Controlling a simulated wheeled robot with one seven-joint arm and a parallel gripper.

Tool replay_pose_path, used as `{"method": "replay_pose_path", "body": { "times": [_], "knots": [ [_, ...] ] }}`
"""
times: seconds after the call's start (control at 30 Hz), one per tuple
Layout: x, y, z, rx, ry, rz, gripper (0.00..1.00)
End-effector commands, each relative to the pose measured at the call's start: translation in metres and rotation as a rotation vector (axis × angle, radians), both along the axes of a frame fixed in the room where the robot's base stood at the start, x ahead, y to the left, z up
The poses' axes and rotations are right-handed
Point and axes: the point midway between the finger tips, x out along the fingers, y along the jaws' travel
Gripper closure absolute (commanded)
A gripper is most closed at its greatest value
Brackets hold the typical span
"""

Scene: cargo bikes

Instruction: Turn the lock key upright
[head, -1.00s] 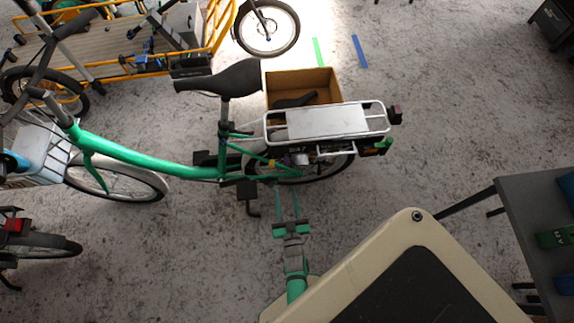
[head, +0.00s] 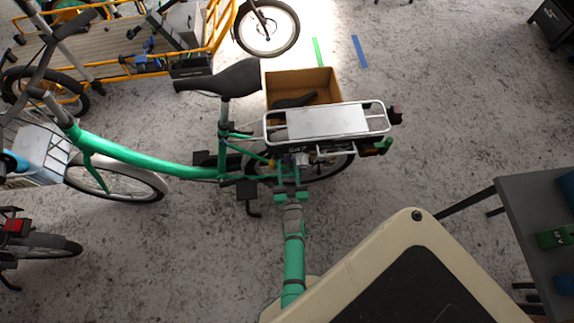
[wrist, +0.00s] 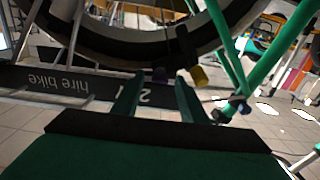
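The green hire bike (head: 150,160) stands across the head view, its rear wheel under a silver rack (head: 327,122). My gripper (head: 287,181) reaches in at the lower side of that wheel, and its tips are partly hidden there. In the wrist view my gripper (wrist: 157,100) has two green fingers apart, with nothing visibly held between them. A small dark purple piece (wrist: 160,75) shows just beyond the gap. A yellow-olive block (wrist: 198,76) on a dark stem sits just right of the right fingertip. I cannot tell for certain which piece is the lock key.
The wheel (wrist: 130,40) and green frame tubes (wrist: 270,60) are close around the fingers. A dark plate lettered "hire bike" (wrist: 50,85) lies behind them. A brown crate (head: 325,82) is beyond the rack, a grey table (head: 530,215) at right. Floor around my arm is clear.

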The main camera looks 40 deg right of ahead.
Motion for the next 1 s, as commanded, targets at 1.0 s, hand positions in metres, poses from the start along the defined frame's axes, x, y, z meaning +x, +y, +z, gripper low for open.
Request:
{"method": "replay_pose_path", "body": {
  "times": [1.0],
  "knots": [
    [0.0043, -0.0017, 0.0003, -0.076, 0.045, 0.001, 1.0]
  ]
}}
